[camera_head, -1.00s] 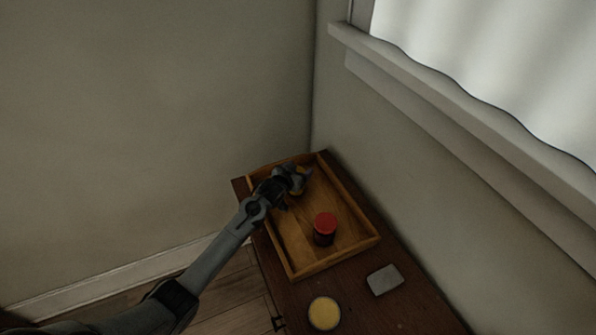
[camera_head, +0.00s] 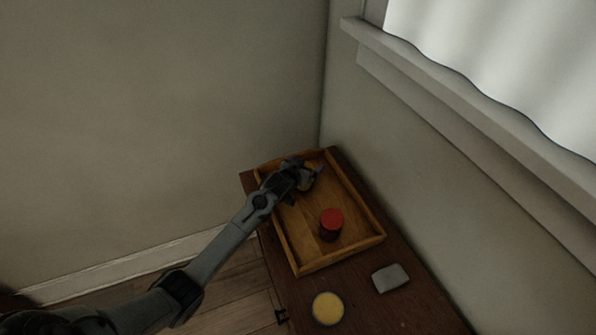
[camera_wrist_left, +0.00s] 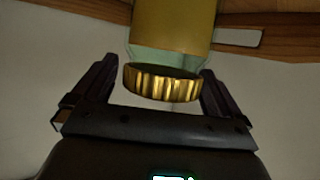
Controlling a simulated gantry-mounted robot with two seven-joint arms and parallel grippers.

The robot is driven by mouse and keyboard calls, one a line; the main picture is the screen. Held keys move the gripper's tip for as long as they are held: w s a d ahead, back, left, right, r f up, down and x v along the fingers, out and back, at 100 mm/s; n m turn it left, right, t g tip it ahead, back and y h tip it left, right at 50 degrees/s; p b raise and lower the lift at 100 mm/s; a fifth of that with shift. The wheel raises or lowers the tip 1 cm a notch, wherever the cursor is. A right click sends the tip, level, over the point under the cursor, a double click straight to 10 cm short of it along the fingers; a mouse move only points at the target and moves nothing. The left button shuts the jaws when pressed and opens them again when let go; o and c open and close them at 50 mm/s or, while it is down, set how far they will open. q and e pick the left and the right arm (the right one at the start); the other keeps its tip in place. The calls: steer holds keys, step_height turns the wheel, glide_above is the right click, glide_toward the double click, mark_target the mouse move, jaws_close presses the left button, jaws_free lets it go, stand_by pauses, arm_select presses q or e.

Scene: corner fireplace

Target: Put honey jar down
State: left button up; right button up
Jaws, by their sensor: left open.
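The honey jar (camera_wrist_left: 174,30) shows in the left wrist view with a yellow body and a ridged gold lid (camera_wrist_left: 160,83). My left gripper (camera_wrist_left: 155,78) is open, with one finger on each side of the lid and visible gaps between. In the head view my left gripper (camera_head: 306,176) is over the far end of the wooden tray (camera_head: 290,252). There the jar (camera_head: 308,187) is mostly hidden by the gripper, only a bit of yellow showing. I cannot tell exactly how the jar's base rests.
A red-lidded jar (camera_head: 331,224) stands in the tray's near part. On the dark wooden cabinet top (camera_head: 365,312), nearer me, are a round yellow-topped item (camera_head: 327,309) and a grey block (camera_head: 390,278). Walls and a window sill (camera_head: 440,105) border the cabinet.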

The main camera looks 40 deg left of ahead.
arm_select(q)
steer(key=p+v, duration=0.2)
steer(key=v, duration=0.9)
steer(key=shift+s+r, duration=0.2)
steer(key=shift+s, duration=0.1)
arm_select(e)
step_height(320, 180, up, 2)
steer(key=shift+r, duration=0.2)
arm_select(q)
steer(key=shift+d, duration=0.1)
